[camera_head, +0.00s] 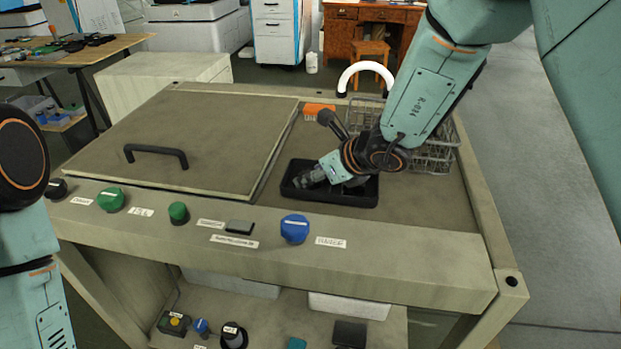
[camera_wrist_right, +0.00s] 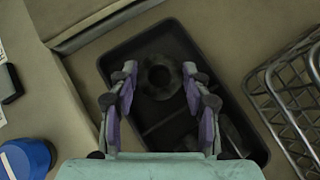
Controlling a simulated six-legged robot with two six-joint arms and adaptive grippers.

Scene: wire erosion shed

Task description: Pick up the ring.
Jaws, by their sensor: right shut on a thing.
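A dark ring (camera_wrist_right: 160,76) with a round hole shows in the right wrist view, at the black tray's (camera_wrist_right: 112,62) upper middle. My right gripper (camera_wrist_right: 159,80) has a finger on each side of the ring and is shut on it. In the head view my right gripper (camera_head: 308,177) reaches down into the black tray (camera_head: 340,198), and the ring cannot be made out there. Whether the ring touches the tray floor I cannot tell. Part of my left arm shows at the left edge, but its gripper is out of view.
A wire basket (camera_head: 437,152) stands right of the tray, close to my right arm. A lid with a black handle (camera_head: 155,150) lies left. A blue knob (camera_head: 295,229) sticks up in front.

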